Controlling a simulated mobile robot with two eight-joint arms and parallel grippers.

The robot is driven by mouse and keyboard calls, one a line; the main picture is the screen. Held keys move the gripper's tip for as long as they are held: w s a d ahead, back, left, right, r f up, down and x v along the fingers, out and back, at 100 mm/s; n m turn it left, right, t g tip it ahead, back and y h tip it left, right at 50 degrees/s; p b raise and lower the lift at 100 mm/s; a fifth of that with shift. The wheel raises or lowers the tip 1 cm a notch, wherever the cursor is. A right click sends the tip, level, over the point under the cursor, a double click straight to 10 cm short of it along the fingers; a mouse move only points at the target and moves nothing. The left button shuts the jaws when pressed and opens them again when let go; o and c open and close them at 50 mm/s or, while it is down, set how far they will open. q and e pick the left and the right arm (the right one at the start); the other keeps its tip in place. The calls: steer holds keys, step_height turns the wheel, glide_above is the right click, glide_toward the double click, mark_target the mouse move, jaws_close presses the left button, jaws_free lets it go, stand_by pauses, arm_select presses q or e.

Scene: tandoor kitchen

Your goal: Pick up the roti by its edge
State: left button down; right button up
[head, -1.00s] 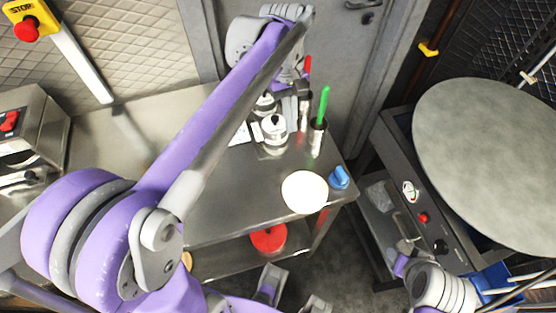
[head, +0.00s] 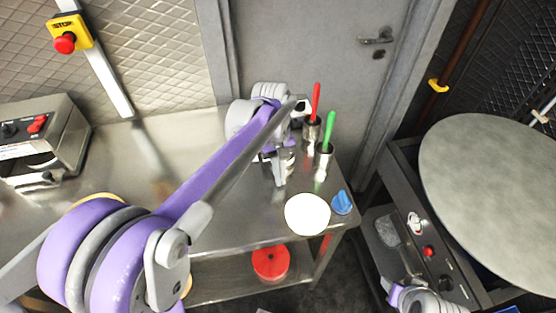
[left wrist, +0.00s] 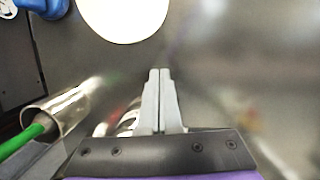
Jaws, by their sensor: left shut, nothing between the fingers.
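The roti (head: 307,214) is a flat, pale round disc lying on the steel table near its front right corner. It also shows at the top of the left wrist view (left wrist: 124,14), cut off by the frame edge. My left gripper (head: 278,182) is above the table, just behind and left of the roti in the head view. In the left wrist view its two grey fingers (left wrist: 159,72) are together with nothing between them, apart from the roti. My right arm shows at the lower right; its gripper (head: 393,268) is small and unclear.
Steel cups with a green-handled tool (head: 330,132) and a red-handled tool (head: 316,102) stand behind the roti. A blue object (head: 342,203) sits right beside it. A red round container (head: 270,263) is on the lower shelf. A large grey disc (head: 495,195) stands right.

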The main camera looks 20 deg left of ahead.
mark_target(288, 204)
arm_select(q)
steer(key=shift+s+d+f, duration=0.2)
steer(key=shift+s+d, duration=1.15)
steer(key=shift+s, duration=0.2)
steer(key=shift+s+d, duration=0.7)
steer(key=shift+s, duration=0.15)
steer(key=shift+w+a, duration=0.1)
steer(key=shift+w, duration=0.05)
